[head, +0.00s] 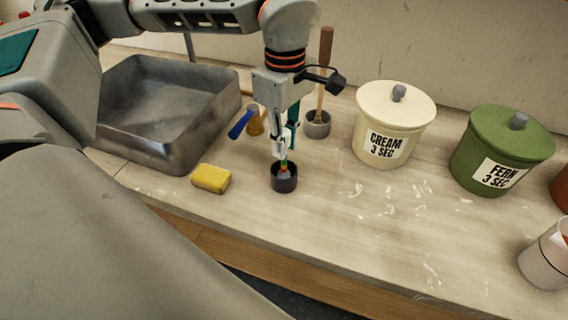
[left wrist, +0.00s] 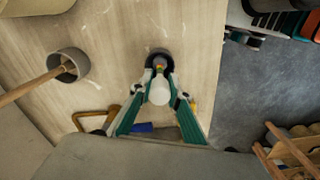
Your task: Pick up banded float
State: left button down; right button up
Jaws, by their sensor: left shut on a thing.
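The banded float (head: 284,166) has coloured bands on its lower part, which shows just at the mouth of a small dark cup (head: 284,185). My left gripper (head: 282,148) points down over the cup and is shut on the float. In the left wrist view, the float's pale rounded top (left wrist: 159,92) sits between the two fingers of my left gripper (left wrist: 160,80), with the dark cup (left wrist: 160,55) beyond. I cannot tell how deep the float's lower end sits in the cup. My right gripper is in neither view.
A yellow sponge (head: 211,179) and a metal basin (head: 165,115) lie left of the cup. A blue-handled tool (head: 240,123) and a grey pot (head: 317,126) with a wooden stick stand behind. Cream (head: 392,120) and green (head: 500,150) jars stand right.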

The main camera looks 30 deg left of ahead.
pick_arm(q)
jog(key=shift+r, duration=0.1)
notch_tip(320, 180, up, 20)
jog(key=p, duration=0.2)
dwell(0.3)
dwell(0.8)
